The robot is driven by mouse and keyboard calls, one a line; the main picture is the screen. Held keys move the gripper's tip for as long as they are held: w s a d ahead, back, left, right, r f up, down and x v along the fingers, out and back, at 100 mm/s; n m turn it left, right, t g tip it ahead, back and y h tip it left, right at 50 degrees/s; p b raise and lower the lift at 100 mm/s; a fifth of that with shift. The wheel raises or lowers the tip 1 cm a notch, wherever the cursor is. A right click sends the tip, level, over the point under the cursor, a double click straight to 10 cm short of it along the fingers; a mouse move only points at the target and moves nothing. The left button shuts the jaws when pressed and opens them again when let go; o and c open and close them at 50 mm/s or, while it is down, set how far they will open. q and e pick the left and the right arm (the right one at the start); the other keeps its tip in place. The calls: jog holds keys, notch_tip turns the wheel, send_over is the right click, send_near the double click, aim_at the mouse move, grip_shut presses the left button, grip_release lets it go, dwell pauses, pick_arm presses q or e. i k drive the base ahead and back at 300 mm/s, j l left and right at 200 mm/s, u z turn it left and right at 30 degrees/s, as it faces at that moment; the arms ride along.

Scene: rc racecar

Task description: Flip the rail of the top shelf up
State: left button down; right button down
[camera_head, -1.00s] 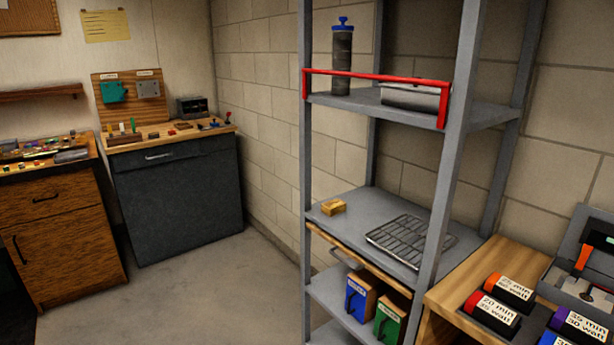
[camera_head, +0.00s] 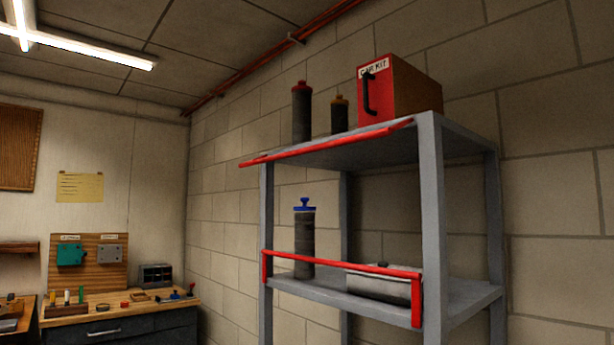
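The grey metal shelf unit (camera_head: 433,210) stands right of centre in the head view. Its top shelf (camera_head: 380,150) has a red rail (camera_head: 325,146) lying along the front edge, about level with the shelf board and sticking out a little at the left. On the top shelf stand a dark bottle with a red cap (camera_head: 301,112), a smaller dark bottle with an orange cap (camera_head: 339,115) and a red box labelled as a car kit (camera_head: 392,92). The shelf below has a red rail (camera_head: 340,263) standing upright across its front. Neither of my grippers shows.
On the lower shelf are a dark bottle with a blue cap (camera_head: 304,240) and a grey metal box (camera_head: 385,283). A workbench (camera_head: 110,322) with small items stands at the far left. A red pipe (camera_head: 270,53) runs along the ceiling edge.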

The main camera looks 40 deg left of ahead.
aim_at(386, 132)
jog(key=i+j, duration=0.35)
jog(key=i, duration=0.2)
jog(key=u, duration=2.7)
